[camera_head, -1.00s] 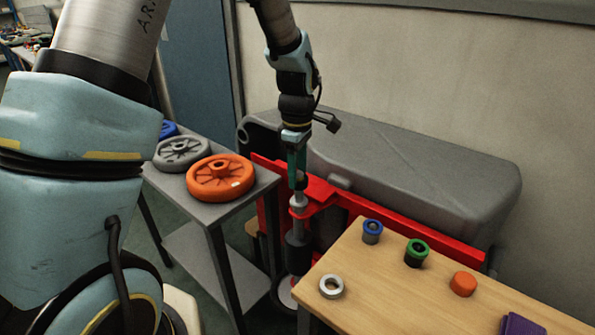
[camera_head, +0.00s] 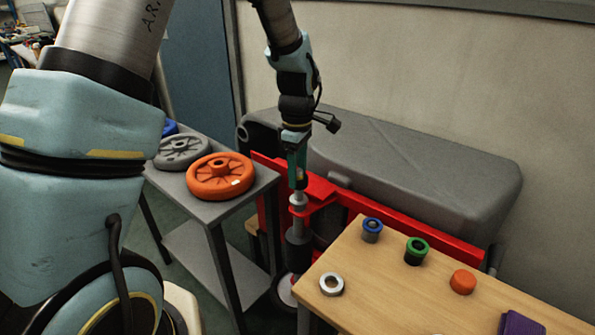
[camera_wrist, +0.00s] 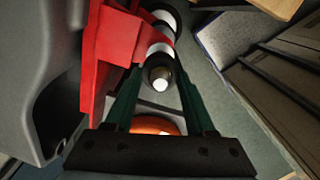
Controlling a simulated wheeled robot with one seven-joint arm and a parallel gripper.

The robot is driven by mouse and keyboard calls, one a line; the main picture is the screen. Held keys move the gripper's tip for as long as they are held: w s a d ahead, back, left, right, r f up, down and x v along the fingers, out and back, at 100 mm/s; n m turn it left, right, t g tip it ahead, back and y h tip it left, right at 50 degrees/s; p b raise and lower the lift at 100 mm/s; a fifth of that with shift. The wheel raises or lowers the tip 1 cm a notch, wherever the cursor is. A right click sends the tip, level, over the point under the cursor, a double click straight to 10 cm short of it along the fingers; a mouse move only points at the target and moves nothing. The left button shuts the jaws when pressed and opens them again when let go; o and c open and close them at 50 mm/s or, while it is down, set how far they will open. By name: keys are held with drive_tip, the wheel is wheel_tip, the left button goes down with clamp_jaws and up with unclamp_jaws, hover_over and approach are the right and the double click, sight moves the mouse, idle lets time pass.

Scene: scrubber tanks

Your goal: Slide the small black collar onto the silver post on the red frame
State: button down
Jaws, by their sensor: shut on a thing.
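My gripper (camera_head: 298,178) points down over the red frame (camera_head: 322,192), its fingers shut on the small black collar. In the wrist view the black collar (camera_wrist: 157,65) sits between the fingertips, with a bright round end showing at its opening. The silver post (camera_head: 298,201) stands upright on the red frame, directly below my fingertips. The collar is at the post's top; I cannot tell how far it is around the post. The fingers hide most of the collar in the head view.
A wooden table (camera_head: 390,290) at the right holds a silver ring (camera_head: 331,285), blue (camera_head: 372,230), green (camera_head: 416,251) and orange (camera_head: 462,281) pieces. A grey side table (camera_head: 262,184) with wheels stands left of the post. A grey tank (camera_head: 420,170) lies behind the frame.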

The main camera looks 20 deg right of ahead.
drive_tip(key=shift+f, duration=0.3)
idle(0.7)
drive_tip(key=shift+c, duration=0.8)
unclamp_jaws()
drive_tip(key=shift+r, duration=0.2)
drive_tip(key=shift+r+p, duration=1.35)
drive_tip(key=shift+p, duration=0.1)
wheel_tip(320, 180, up, 7)
drive_tip(key=p, duration=0.6)
